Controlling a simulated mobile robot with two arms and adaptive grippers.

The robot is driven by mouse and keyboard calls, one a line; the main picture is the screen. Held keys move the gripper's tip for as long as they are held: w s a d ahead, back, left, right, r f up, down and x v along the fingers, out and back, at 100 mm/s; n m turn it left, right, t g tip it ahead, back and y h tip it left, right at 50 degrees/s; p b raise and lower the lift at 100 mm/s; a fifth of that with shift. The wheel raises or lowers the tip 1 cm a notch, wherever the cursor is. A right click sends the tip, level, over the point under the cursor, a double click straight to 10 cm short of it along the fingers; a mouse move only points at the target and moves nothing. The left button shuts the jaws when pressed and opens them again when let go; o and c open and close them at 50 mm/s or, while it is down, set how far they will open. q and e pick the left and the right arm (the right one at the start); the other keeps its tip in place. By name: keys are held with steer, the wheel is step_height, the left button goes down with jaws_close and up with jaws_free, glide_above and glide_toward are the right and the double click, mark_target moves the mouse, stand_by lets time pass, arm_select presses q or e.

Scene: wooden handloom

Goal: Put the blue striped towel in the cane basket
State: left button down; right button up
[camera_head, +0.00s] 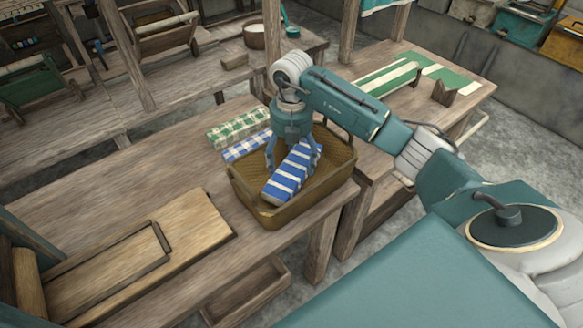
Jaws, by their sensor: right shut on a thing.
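The blue striped towel (288,176) is a folded blue block with white stripes. It is tilted, with its lower end toward the front left, within the outline of the cane basket's opening. I cannot tell whether it touches the basket floor. The cane basket (291,217) is a brown woven box near the table's right end. My right gripper (292,155) points down over the basket and is shut on the towel, its fingers on either side. My left gripper is not in view.
A green checked cloth (236,127) and a blue checked cloth (247,146) lie behind the basket. A wooden board with a frame (140,255) lies at left. A wooden post (272,45) stands behind my gripper. Bare tabletop shows left of the basket.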

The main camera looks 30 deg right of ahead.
mark_target(291, 169)
step_height(291, 169, down, 4)
steer(key=shift+r, duration=0.2)
steer(key=shift+f, duration=0.2)
steer(key=o, duration=0.9)
steer(key=shift+r, duration=0.2)
step_height(291, 169, up, 12)
steer(key=shift+b, duration=0.75)
